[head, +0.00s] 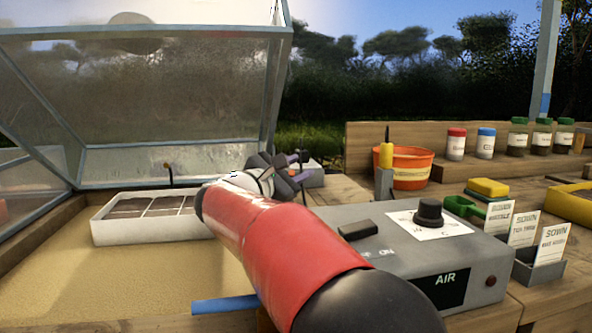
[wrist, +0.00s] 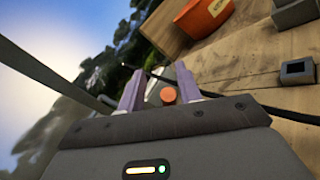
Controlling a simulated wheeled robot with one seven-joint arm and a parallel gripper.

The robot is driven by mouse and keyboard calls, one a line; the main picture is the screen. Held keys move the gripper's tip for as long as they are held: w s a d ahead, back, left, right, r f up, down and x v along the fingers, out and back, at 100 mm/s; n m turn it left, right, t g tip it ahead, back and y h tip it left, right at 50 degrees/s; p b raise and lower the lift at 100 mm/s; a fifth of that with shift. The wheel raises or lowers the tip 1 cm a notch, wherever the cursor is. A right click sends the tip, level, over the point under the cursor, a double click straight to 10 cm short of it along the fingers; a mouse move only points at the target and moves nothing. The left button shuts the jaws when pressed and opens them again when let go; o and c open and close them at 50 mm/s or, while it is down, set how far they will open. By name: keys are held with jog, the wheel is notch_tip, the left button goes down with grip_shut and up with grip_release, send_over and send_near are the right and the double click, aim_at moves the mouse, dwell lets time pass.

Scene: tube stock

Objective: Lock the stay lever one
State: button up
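My gripper (head: 300,167) is at the end of my red arm, by the lower right corner of the raised glazed lid (head: 282,95). In the wrist view my gripper (wrist: 160,82) has its two purple fingers apart. A round orange knob (wrist: 168,95) shows between them, with clear space on both sides. It may be the end of the stay lever, but I cannot tell for sure. A pale grey part (wrist: 186,78) lies behind the right finger, partly hidden. In the head view my gripper and arm hide most of this spot.
A white seed tray (head: 150,229) stands on sand at left. A grey control box (head: 400,250) marked AIR sits at front right. An orange bucket (head: 412,168), also in the wrist view (wrist: 205,16), stands behind it. Lidded jars line the wooden ledge at right.

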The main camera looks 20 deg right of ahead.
jog(key=v, duration=0.7)
jog(key=shift+s+a+b, duration=0.25)
jog(key=shift+a+b, duration=0.05)
jog(key=shift+a, duration=0.05)
